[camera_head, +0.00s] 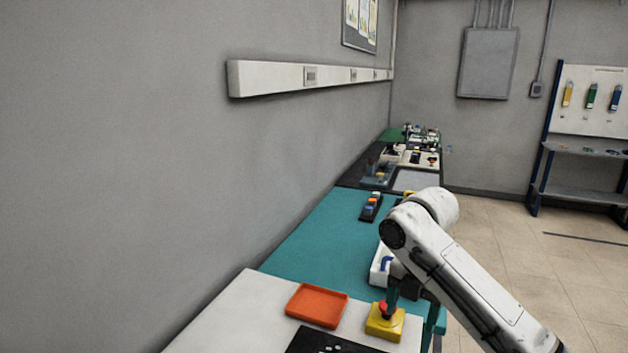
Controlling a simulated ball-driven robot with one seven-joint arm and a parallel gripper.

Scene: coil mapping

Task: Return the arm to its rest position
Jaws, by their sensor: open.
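My white arm comes in from the lower right, bends at its upper joint and reaches down over the workbench. My gripper (411,298) hangs below the arm, partly hidden by it. It is open, with nothing seen between its fingers. One finger is beside a red button on a yellow box (385,322). I cannot tell whether the finger touches the button.
An orange tray (316,305) sits on the white bench top, with a black panel (328,342) in front. A teal mat (325,235) lies beyond, with a dark block holder (371,206). A wall borders the left; open floor (570,265) lies right.

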